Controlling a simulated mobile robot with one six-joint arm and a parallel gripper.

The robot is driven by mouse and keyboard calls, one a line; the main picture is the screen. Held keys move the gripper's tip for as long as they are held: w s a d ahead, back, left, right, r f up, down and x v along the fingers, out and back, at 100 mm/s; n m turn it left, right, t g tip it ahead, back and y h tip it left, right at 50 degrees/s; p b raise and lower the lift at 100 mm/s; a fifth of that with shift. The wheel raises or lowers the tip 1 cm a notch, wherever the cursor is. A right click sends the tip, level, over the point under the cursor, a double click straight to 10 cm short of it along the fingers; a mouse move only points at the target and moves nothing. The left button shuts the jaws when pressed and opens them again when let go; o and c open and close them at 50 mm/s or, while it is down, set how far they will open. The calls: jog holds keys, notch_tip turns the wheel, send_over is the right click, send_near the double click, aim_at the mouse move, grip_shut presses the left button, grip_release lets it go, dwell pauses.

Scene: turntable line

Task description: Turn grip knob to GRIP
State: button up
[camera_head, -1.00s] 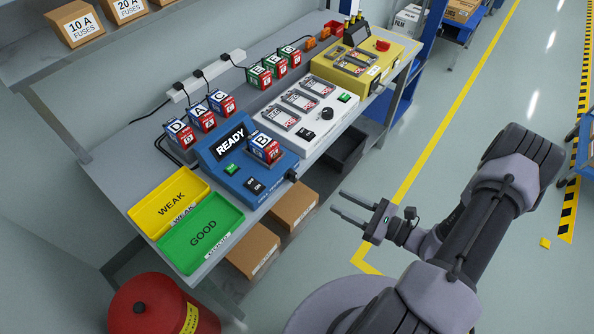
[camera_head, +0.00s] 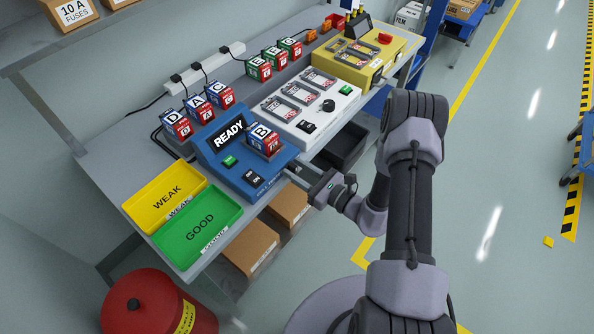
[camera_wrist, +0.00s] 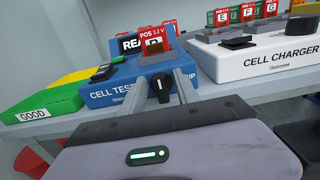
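The black knob (camera_wrist: 162,86) is on the front face of the blue cell tester (camera_wrist: 118,94). Its pale pointer mark stands close to upright. Lettering beside it is partly hidden by a finger, so I cannot read its positions. My gripper (camera_head: 296,170) reaches the tester's front right corner in the head view, covering the knob there. In the wrist view my gripper (camera_wrist: 165,82) is open, with one finger on each side of the knob. I cannot tell whether the fingers touch it. The tester (camera_head: 228,162) shows READY and holds cell B (camera_head: 264,140).
The white cell charger (camera_head: 306,107) stands to the right of the tester, with the yellow device (camera_head: 360,60) beyond. Green GOOD (camera_head: 200,226) and yellow WEAK (camera_head: 166,196) trays lie to the left. Cells D, A and C (camera_head: 198,107) stand behind. Cardboard boxes (camera_head: 251,246) sit below.

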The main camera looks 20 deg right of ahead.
grip_shut()
jog(key=shift+m, duration=0.3)
jog(key=m, duration=0.2)
jog(key=shift+w+d+m+p, duration=0.1)
jog(key=shift+d+m+p, duration=0.05)
jog(key=shift+m+p, duration=0.25)
jog(key=m, duration=0.4)
jog(key=m+p, duration=0.1)
jog(key=m, duration=0.3)
jog(key=f+m, duration=0.1)
jog(key=m, duration=0.3)
jog(key=shift+w+d+p, duration=0.15)
jog(key=shift+d+p, duration=0.1)
jog(key=shift+p, duration=0.05)
